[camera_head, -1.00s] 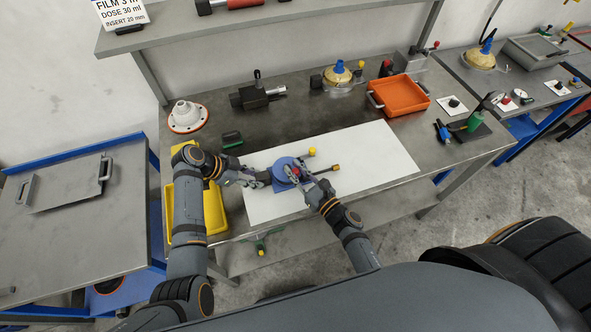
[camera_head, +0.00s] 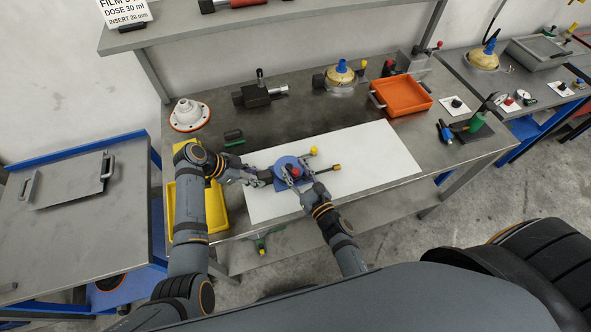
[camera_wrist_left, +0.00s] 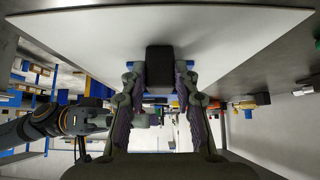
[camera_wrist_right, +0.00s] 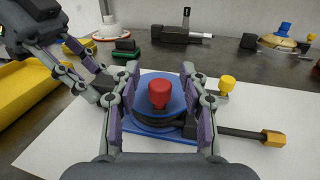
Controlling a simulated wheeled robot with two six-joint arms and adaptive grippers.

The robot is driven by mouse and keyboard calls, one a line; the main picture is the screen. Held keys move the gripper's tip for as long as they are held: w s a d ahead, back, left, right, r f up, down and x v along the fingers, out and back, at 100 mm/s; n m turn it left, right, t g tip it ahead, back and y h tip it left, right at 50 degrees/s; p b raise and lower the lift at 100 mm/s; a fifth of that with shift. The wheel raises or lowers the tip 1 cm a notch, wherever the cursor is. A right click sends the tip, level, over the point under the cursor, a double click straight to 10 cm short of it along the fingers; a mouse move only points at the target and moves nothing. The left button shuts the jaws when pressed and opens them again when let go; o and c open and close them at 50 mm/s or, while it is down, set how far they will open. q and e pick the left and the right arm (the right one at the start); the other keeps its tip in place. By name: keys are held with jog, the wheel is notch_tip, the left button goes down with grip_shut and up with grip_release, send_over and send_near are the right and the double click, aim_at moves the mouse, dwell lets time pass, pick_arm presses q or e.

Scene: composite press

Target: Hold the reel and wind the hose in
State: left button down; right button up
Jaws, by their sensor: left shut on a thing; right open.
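The reel (camera_head: 284,163) is a blue disc with a red knob (camera_wrist_right: 160,93) on top. It lies on the white sheet, with a blue base and dark hose wound under the disc. The black hose (camera_wrist_right: 235,132) runs out to the right and ends in a brass-coloured fitting (camera_wrist_right: 274,138). My left gripper (camera_head: 268,178) is shut on a black block (camera_wrist_left: 160,66) at the reel's left side. My right gripper (camera_wrist_right: 160,78) is open, its fingers on either side of the red knob with gaps visible. The coil is partly hidden by the disc and fingers.
A yellow-capped post (camera_wrist_right: 226,84) stands just right of the reel. An orange tray (camera_head: 403,97) stands at the back right. The white sheet's right part (camera_head: 375,160) is clear.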

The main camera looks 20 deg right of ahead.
jog(key=v, duration=1.2)
